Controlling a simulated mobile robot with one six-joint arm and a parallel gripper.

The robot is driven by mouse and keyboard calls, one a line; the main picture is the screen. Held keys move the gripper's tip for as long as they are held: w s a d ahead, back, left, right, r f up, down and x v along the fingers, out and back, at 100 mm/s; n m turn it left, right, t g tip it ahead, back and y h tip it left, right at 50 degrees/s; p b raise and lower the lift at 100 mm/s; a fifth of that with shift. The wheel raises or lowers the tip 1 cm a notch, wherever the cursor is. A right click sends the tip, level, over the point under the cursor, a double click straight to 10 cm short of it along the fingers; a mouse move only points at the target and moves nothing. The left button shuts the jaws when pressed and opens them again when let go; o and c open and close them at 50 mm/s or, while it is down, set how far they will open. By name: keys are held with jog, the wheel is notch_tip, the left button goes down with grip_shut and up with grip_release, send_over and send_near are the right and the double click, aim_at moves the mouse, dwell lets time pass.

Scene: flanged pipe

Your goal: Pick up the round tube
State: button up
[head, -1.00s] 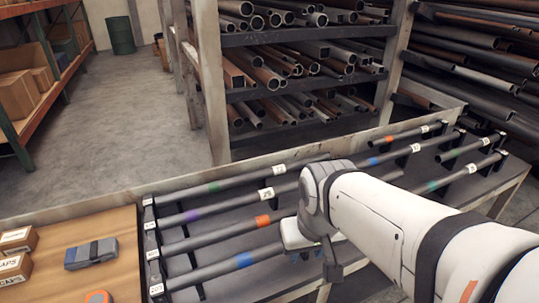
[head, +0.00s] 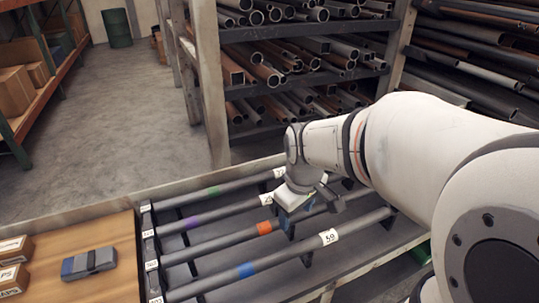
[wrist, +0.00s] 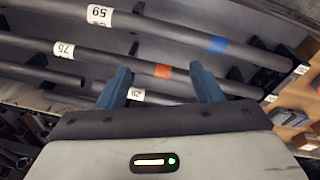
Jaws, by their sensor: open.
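Several dark grey round tubes lie side by side in a rack. They are the blue-banded tube (head: 255,267) labelled 59, the orange-banded tube (head: 225,239), the purple-banded tube (head: 215,215) and the green-banded tube (head: 225,188). The blue-banded tube (wrist: 190,36) and orange-banded tube (wrist: 130,60), labelled 75, also show in the wrist view. My gripper (wrist: 158,70) is open, its blue fingers apart and empty, with the tips by the orange-banded tube. In the head view my gripper (head: 288,222) hangs over the middle tubes. Whether the fingers touch a tube cannot be told.
A wooden worktop (head: 105,240) with a grey-blue device (head: 88,263) and cardboard boxes (head: 14,265) adjoins the rack on the left. Behind stands a shelf (head: 300,45) full of pipes. Bare floor (head: 130,110) lies at the back left.

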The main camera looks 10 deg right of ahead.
jog(key=w+d+f+n+g+p, duration=0.1)
jog(key=w+d+f+n+p, duration=0.2)
jog(key=w+n, duration=0.45)
jog(key=n+p, duration=0.1)
jog(key=n, duration=0.6)
send_over(305, 214)
jog(key=w, duration=0.2)
jog(key=shift+g, duration=0.4)
jog(key=f, duration=0.8)
jog(key=shift+s+d+f, duration=0.2)
jog(key=shift+d+f, duration=0.15)
jog(key=shift+f, duration=0.4)
notch_tip(305, 214, down, 7)
jog(key=shift+s+a+f+p, duration=0.1)
jog(key=shift+a+p, duration=0.05)
jog(key=shift+p, duration=0.9)
grip_shut()
